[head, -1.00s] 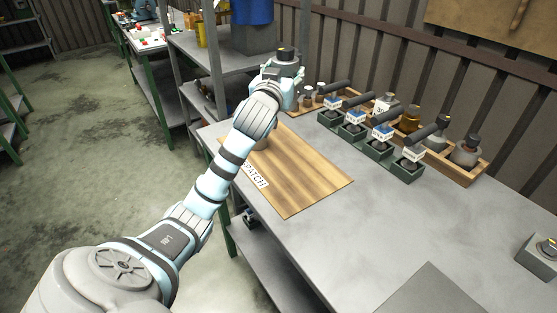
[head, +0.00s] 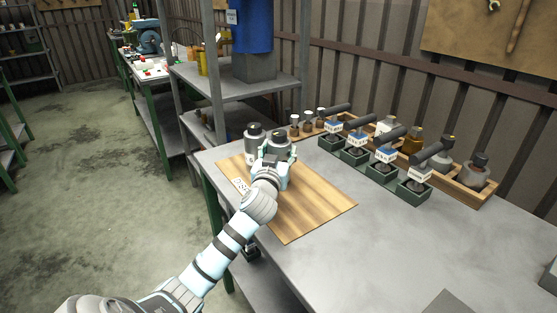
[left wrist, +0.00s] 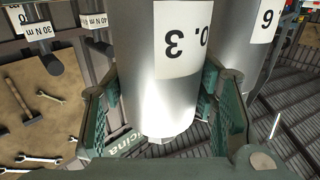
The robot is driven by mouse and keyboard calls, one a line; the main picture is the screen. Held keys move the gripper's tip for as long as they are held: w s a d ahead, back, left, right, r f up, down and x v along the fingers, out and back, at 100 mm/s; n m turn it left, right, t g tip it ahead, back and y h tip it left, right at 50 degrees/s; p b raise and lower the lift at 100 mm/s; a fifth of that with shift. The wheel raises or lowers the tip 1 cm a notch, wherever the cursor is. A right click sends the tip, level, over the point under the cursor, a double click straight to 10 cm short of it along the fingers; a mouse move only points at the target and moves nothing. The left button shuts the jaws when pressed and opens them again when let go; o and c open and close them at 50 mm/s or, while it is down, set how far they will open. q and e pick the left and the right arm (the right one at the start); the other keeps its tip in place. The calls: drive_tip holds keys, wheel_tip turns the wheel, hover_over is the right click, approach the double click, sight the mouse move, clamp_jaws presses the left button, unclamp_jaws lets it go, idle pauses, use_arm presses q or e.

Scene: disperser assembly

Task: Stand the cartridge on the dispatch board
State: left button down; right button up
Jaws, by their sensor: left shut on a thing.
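My left gripper (head: 276,158) is over the far part of the wooden dispatch board (head: 312,205), shut on a silver cartridge with a dark cap (head: 278,140). In the left wrist view the held cartridge (left wrist: 155,80) sits between the two green fingers, with a white label reading 0.3. It looks roughly upright; whether its base touches the board is hidden by the gripper. A second silver cylinder (head: 253,146) stands close beside it to the left, near the board's far end. It also shows in the left wrist view (left wrist: 238,45). My right gripper is not in view.
Green holders (head: 372,168) with dark-handled tools stand right of the board. Behind them a wooden tray (head: 476,196) holds several bottles. A grey shelf (head: 205,82) with a blue drum (head: 251,25) stands beyond the table. The board's near half is bare.

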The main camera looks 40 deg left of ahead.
use_arm(q)
drive_tip(key=shift+f, duration=0.45)
drive_tip(key=shift+r, duration=0.1)
drive_tip(key=c, duration=0.6)
unclamp_jaws()
drive_tip(key=shift+c, duration=0.2)
drive_tip(key=shift+s+d, duration=0.1)
drive_tip(key=shift+s, duration=0.05)
drive_tip(key=p+v, duration=0.1)
drive_tip(key=v, duration=1)
drive_tip(key=shift+s+d+p, duration=0.2)
drive_tip(key=shift+s+p, duration=0.15)
drive_tip(key=shift+a, duration=0.1)
